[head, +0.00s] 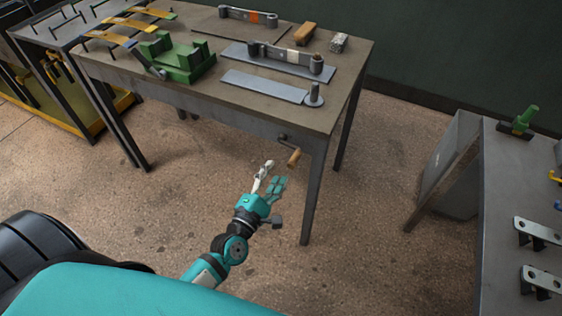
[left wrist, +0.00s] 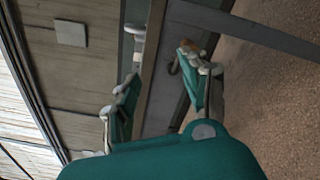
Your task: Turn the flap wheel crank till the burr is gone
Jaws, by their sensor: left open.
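A crank with a wooden handle (head: 293,157) sticks out from the front edge of the workbench, near its right front leg. My left gripper (head: 269,178) is open and empty, in front of the bench and just left of and below the handle. In the left wrist view its two fingers (left wrist: 161,66) are spread apart. A small tan piece, probably the crank handle (left wrist: 191,48), shows partly hidden behind the right finger. I cannot make out the flap wheel or a burr for certain. My right gripper is not in view.
The workbench (head: 215,100) carries a green fixture (head: 180,60), a flat grey bar (head: 263,85), a long grey assembly (head: 290,55) and a wooden block (head: 304,33). A grey table (head: 505,180) stands at the right. The floor between is clear.

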